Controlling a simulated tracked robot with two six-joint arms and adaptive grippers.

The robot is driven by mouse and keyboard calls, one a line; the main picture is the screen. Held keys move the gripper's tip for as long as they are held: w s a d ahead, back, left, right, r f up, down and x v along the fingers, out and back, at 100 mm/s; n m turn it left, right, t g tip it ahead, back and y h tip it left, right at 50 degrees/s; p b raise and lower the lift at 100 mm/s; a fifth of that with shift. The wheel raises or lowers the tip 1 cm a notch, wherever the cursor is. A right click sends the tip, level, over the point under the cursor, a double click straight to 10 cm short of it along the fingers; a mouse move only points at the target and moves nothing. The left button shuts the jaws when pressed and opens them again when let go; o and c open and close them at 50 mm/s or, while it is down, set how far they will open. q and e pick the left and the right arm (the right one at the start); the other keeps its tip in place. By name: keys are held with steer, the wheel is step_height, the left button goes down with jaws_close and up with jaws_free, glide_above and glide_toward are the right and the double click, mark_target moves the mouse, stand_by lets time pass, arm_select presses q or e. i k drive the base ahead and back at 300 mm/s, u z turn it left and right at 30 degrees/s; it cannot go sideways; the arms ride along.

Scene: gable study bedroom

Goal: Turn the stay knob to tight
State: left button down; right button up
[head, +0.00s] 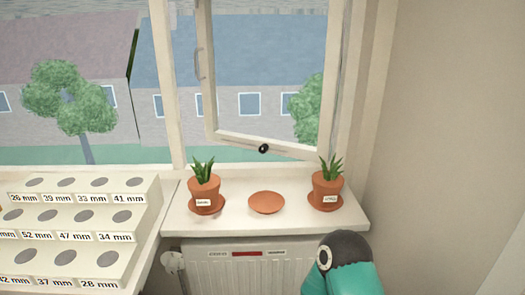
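A small round black knob (263,148), with a pale spot at its middle, sits at the lower rail of the window sash (240,139). I take it to be the stay knob; it is too small to read any mark or setting on it. The sash stands swung inward at an angle above the sill. A teal and black part of my arm shows at the bottom right, in front of the radiator's right end. Neither of my grippers shows in the head view.
Two potted plants (205,187) (327,187) stand on saucers on the white sill (240,222), with an empty terracotta saucer (266,203) between them. A radiator (235,275) with a valve (173,262) is below. A stepped rack (145,215) with millimetre labels stands left. A wall is right.

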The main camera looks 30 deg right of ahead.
mark_target(264, 148)
steer(key=z, duration=0.1)
steer(key=k, duration=1.05)
steer(key=z, duration=0.3)
steer(key=i, duration=1)
steer(key=z, duration=0.05)
